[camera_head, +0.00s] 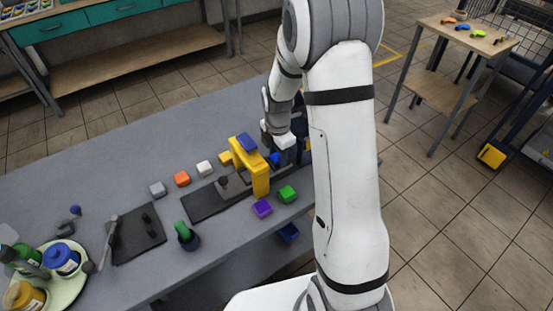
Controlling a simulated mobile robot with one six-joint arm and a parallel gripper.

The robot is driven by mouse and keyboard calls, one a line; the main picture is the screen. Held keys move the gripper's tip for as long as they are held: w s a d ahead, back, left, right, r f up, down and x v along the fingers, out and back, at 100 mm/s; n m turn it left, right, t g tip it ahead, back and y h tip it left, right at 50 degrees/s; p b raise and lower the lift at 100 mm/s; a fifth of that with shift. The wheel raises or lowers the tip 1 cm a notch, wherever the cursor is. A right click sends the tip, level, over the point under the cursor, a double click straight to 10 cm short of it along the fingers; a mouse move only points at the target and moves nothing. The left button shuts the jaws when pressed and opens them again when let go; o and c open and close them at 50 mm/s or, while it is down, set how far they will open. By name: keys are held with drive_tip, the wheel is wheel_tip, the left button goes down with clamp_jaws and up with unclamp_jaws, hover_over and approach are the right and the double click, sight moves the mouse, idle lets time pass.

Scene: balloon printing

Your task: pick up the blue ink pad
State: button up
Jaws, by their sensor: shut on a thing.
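The blue ink pad (275,159) is a small blue block just below and left of my gripper (279,149), to the right of the yellow printing machine. My gripper comes down from the upper right and is shut on the blue ink pad. The fingertips are small and partly hidden in this view. I cannot tell whether the pad is clear of the table.
The yellow machine (258,179) stands close on the left with a blue top. Purple (262,208), green (287,194), white (205,168), orange (181,178) and grey (157,189) pads lie around it. A tray (77,286) of bottles is at lower left.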

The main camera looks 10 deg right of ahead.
drive_tip(key=shift+r+p, duration=0.35)
drive_tip(key=shift+r, duration=0.3)
idle(0.4)
drive_tip(key=shift+r+p, duration=1.95)
drive_tip(key=shift+r, duration=1.2)
drive_tip(key=shift+f, duration=0.1)
